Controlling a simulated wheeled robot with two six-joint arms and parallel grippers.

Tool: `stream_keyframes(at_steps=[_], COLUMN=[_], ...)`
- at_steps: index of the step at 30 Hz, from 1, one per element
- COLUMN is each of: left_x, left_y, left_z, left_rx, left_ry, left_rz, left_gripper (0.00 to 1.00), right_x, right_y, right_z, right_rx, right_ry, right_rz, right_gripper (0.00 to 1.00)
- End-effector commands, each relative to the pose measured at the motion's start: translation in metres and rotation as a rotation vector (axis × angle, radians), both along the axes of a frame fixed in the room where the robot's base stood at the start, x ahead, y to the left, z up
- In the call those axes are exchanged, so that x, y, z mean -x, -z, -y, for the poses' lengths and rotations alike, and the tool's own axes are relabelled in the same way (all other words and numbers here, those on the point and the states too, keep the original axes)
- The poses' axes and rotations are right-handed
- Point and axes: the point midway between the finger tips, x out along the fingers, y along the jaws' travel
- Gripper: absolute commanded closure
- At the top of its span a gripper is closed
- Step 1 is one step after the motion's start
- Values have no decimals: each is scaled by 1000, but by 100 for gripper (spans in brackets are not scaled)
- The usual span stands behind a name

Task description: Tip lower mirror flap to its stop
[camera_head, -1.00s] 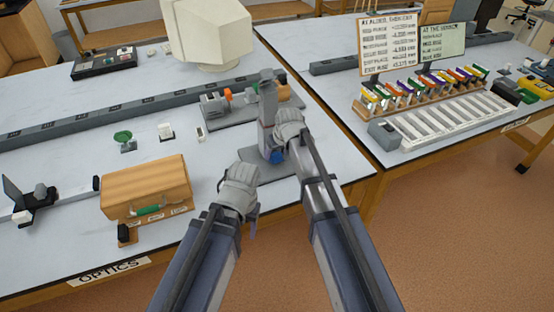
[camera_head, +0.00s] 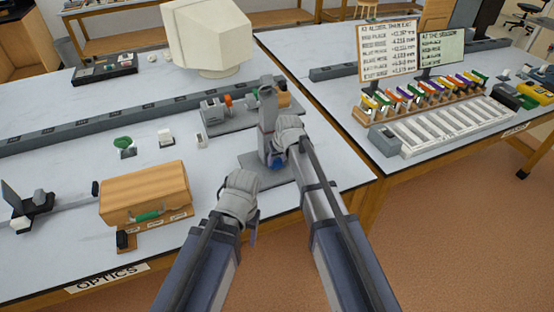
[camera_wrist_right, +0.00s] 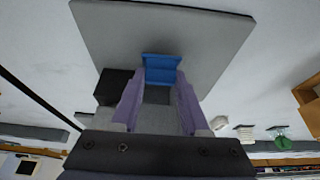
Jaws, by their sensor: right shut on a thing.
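A grey upright instrument (camera_head: 267,115) stands on a flat grey base plate (camera_head: 252,163) near the right end of the optics table. A small blue part (camera_head: 278,165) shows low on it. My right gripper (camera_head: 283,158) is at this low part. In the right wrist view the blue part (camera_wrist_right: 161,68) sits between the tips of the two purple fingers (camera_wrist_right: 158,90), which are shut on it. The mirror surface itself is not clearly visible. My left gripper (camera_head: 238,195) hangs near the table's front edge, away from the instrument; its fingers are mostly hidden.
A wooden box with a green handle (camera_head: 145,192) lies left of my left gripper. A long grey rail (camera_head: 100,117) runs behind. A geared device (camera_head: 220,110) stands behind the instrument. The second table (camera_head: 400,170) holds coloured blocks and a white tray.

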Motion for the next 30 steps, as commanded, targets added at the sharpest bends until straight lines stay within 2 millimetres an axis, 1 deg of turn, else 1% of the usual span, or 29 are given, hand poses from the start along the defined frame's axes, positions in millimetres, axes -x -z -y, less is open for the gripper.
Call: stream_keyframes(at_steps=[5,9,12,18,26,27,30], left_x=[0,0,0,0,0,0,0], left_y=[-1,-14,-19,-22,-21,-21,-21], left_z=[0,0,0,0,0,0,0], left_rx=[0,0,0,0,0,0,0], left_ry=[0,0,0,1,1,1,1], left_rz=[0,0,0,0,0,0,0], left_gripper=[39,39,39,39,39,39,39], right_x=[-1,-12,-16,-16,-15,-15,-15], right_y=[-1,-7,-8,-7,-7,-7,-7], right_z=[0,-3,-5,-6,-5,-5,-5], right_rx=[2,29,53,76,77,77,77], right_ry=[0,-2,-2,-1,0,0,0], right_rz=[-6,-89,-163,-237,-238,-237,-237], right_gripper=[100,100,100,100,100,52,41])
